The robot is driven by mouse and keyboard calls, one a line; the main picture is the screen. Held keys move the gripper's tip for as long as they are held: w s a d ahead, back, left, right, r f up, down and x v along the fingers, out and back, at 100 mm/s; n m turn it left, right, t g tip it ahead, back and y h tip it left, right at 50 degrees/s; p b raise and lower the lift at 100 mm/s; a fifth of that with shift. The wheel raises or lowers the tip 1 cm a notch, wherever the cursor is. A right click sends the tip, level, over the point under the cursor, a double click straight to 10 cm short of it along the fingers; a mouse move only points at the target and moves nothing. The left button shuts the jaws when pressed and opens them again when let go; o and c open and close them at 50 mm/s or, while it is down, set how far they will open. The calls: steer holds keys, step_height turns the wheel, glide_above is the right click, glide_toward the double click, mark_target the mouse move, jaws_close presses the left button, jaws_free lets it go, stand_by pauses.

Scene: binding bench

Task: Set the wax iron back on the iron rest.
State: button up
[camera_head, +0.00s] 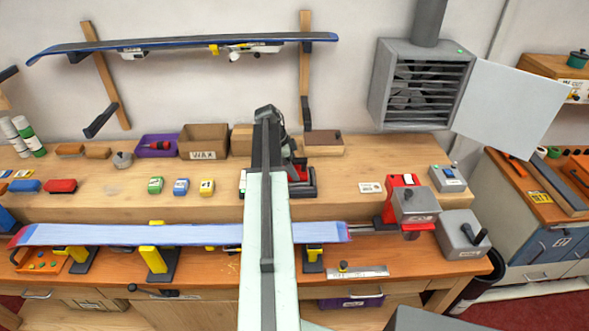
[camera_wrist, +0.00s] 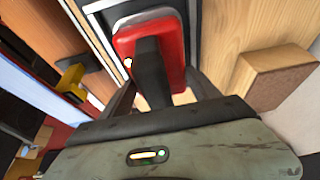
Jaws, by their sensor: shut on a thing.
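The wax iron (camera_wrist: 180,30) is red with a black handle and fills the top middle of the wrist view. My gripper (camera_wrist: 155,78) is shut on its handle. In the head view, the iron's red side (camera_head: 299,165) shows just right of my arm, which hides most of it and my fingers. A dark grey frame, apparently the iron rest (camera_head: 306,187), shows right by the iron on the back shelf. In the wrist view a pale plate edge lies beneath the iron. I cannot tell whether the iron touches it.
A brown block (camera_wrist: 275,78) lies right of the iron in the wrist view. On the shelf, a cardboard box (camera_head: 203,141) and several small wax blocks stand to the left. Clear shelf lies right of the rest.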

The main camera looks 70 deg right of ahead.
steer(key=o, duration=1.7)
steer(key=p+v, duration=0.6)
steer(key=v, duration=0.1)
steer(key=shift+s+r+p, duration=0.1)
steer(key=shift+r+p, duration=0.05)
steer(key=shift+p, duration=0.25)
steer(key=shift+w+a+r+p, duration=0.1)
steer(key=shift+w+r+p, duration=0.15)
steer(key=shift+r+p, duration=0.1)
steer(key=shift+f, duration=0.1)
